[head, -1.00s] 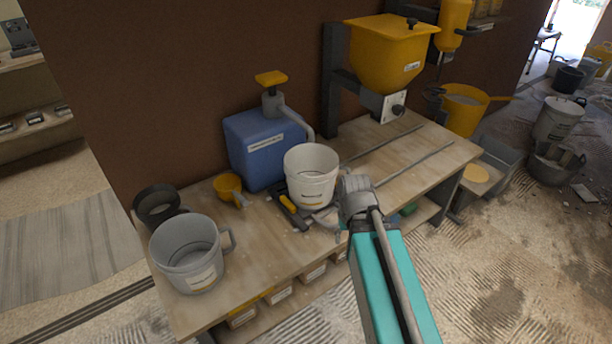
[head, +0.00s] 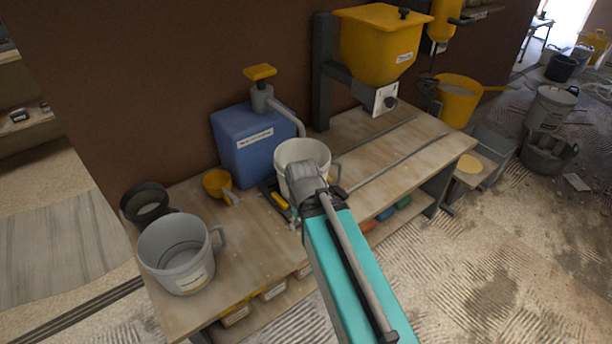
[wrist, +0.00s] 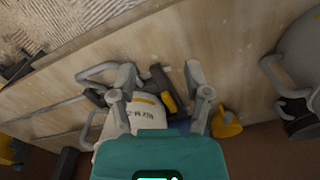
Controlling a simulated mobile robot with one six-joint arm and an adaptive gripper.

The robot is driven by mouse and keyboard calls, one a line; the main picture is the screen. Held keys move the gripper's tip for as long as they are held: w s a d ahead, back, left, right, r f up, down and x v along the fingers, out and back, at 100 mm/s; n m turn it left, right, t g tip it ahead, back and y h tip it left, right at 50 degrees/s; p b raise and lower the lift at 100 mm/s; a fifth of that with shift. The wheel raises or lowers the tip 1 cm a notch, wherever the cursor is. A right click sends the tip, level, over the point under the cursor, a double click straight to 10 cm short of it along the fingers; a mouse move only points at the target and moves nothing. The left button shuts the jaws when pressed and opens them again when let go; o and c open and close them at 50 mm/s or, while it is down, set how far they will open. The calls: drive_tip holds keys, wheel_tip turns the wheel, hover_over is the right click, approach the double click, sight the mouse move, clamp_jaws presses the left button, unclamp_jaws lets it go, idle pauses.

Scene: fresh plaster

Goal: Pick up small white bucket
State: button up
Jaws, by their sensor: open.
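The small white bucket (head: 292,150) stands on the wooden workbench, in front of a blue pump container. My gripper (head: 308,190) covers much of its front in the head view. In the wrist view the bucket (wrist: 146,108), with dark print and a yellow stripe, lies partly between and partly left of the two fingers. My gripper (wrist: 160,82) is open there, its fingers spread, and holds nothing. My gripper body hides the lower part of the bucket in that view. I cannot tell whether a finger touches it.
The workbench (head: 375,155) also holds the blue container (head: 240,165), a yellow scoop (head: 217,184), a yellow-handled tool (head: 280,200), a larger grey bucket (head: 165,262) and a dark round pot (head: 143,200). A yellow hopper (head: 385,50) stands at the back. The bench's right part is mostly clear.

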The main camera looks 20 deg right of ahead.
drive_tip(key=w+d+r+t+p, duration=0.1)
drive_tip(key=w+d, duration=0.2)
drive_tip(key=w, duration=0.4)
drive_tip(key=t+p, duration=0.3)
drive_tip(key=t, duration=0.1)
approach(341, 165)
drive_tip(key=shift+s+r+m, duration=0.1)
drive_tip(key=shift+r+m, duration=0.3)
drive_tip(key=shift+r, duration=0.2)
drive_tip(key=shift+f, duration=0.1)
drive_tip(key=b+x, duration=0.7)
drive_tip(key=x, duration=0.1)
drive_tip(key=shift+f+b, duration=0.2)
drive_tip(key=shift+b, duration=0.15)
drive_tip(key=b+x, duration=0.5)
drive_tip(key=shift+s+d+f, duration=0.1)
drive_tip(key=shift+f, duration=0.1)
